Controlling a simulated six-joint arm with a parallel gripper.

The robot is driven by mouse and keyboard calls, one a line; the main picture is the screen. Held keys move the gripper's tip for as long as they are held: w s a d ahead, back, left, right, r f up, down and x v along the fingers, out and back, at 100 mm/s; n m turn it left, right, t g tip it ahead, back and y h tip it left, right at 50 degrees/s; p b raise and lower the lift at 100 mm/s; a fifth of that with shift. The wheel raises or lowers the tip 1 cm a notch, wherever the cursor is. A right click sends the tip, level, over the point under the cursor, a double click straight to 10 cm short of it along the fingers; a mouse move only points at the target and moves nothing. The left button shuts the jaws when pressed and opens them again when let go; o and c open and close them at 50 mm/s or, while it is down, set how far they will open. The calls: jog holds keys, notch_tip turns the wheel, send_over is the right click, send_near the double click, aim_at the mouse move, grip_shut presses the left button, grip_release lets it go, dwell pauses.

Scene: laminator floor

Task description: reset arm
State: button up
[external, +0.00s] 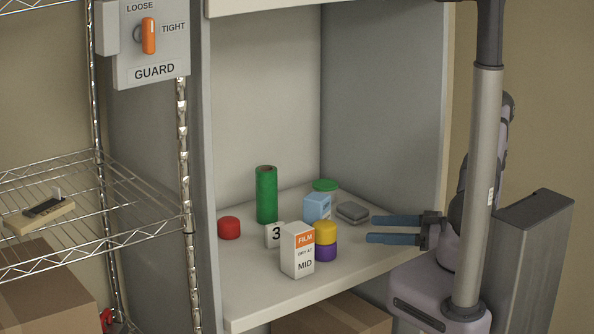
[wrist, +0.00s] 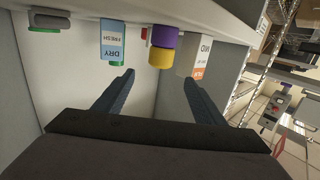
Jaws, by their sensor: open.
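My gripper (external: 370,229) reaches in from the right over the shelf board (external: 350,268). Its two blue fingers are apart, with nothing between them. In the wrist view my gripper (wrist: 158,78) is also open and empty; that picture looks upside down. The fingertips point at a yellow (external: 325,232) and purple (external: 325,251) stack and a blue box (external: 318,206), apart from them as far as I can tell. The blue box (wrist: 113,45) reads DRY FRESH in the wrist view.
A white FILM MID box (external: 298,250) stands at the front, near a "3" block (external: 274,235). A green cylinder (external: 266,195), a red round piece (external: 229,228), a grey item (external: 352,212) and a green lid (external: 325,185) stand around. A GUARD panel (external: 155,50) hangs left.

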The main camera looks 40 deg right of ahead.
jog(key=shift+w, duration=0.35)
jog(key=w+d+g+h+p, duration=0.1)
jog(key=h, duration=0.1)
jog(key=w+d+f+g+h+p, duration=0.1)
jog(key=w+h, duration=0.1)
jog(key=w+d+g+h+p, duration=0.1)
jog(key=p, duration=0.1)
jog(key=shift+w+d+f+h, duration=0.25)
jog(key=shift+w+h, duration=0.15)
jog(key=d+r+g+h+p, duration=0.1)
jog(key=w+d+r+m+g+h+p, duration=0.1)
jog(key=h, duration=0.1)
jog(key=shift+d, duration=0.4)
jog(key=s+a+r+m+g+h+p, duration=0.2)
jog(key=s+a+r+m+g+p, duration=0.4)
jog(key=s+a+r, duration=0.6)
jog(key=s+r+g+p, duration=0.2)
jog(key=s+r, duration=0.1)
jog(key=s, duration=0.1)
jog(key=shift+a+m, duration=0.15)
jog(key=shift+m, duration=0.25)
